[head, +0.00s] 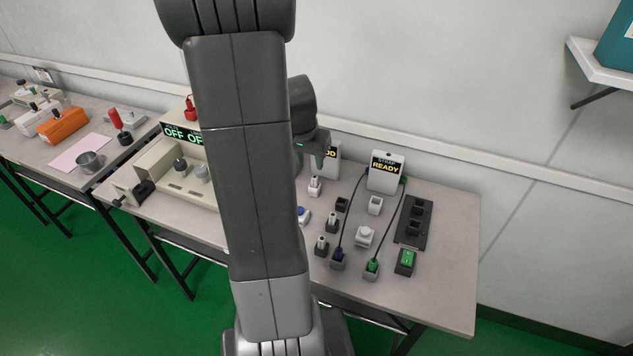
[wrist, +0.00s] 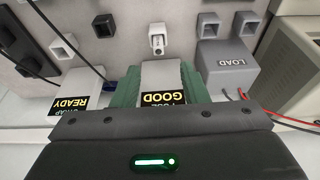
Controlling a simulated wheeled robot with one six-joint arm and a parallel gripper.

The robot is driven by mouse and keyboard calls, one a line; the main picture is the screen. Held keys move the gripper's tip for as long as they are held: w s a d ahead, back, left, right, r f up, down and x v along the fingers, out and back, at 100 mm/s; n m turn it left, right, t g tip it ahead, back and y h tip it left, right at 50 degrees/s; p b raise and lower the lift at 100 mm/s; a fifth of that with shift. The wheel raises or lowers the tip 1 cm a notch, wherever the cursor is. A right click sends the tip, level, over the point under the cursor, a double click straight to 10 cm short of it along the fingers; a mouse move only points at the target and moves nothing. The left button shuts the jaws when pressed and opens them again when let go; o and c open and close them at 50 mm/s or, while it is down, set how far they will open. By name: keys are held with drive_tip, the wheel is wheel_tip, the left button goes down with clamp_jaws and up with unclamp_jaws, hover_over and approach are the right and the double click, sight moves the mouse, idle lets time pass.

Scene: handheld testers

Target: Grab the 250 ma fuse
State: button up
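No 250 mA marking is readable in either view, so I cannot tell which piece is that fuse. In the head view, two small pale pieces stand in dark holders, one farther back (head: 332,221) and one nearer (head: 321,244). A white holder (wrist: 157,40) with a small upright piece is in front of the fuse tester, whose display (wrist: 164,88) reads GOOD; the holder also shows in the head view (head: 315,186). My gripper (head: 318,153) hangs over the tester. In the wrist view its dark green fingers (wrist: 160,72) appear apart, with nothing held between them.
A strap tester (head: 386,172) reads READY, with cables running to two sockets. A black strip (head: 413,222) and a green switch (head: 405,262) lie at right. A grey LOAD box (wrist: 230,68) is beside the fuse tester. My arm hides the table's middle.

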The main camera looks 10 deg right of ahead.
sight(314, 178)
drive_tip(key=shift+x, duration=4.65)
drive_tip(key=shift+d, duration=0.15)
drive_tip(key=shift+c, duration=0.4)
clamp_jaws()
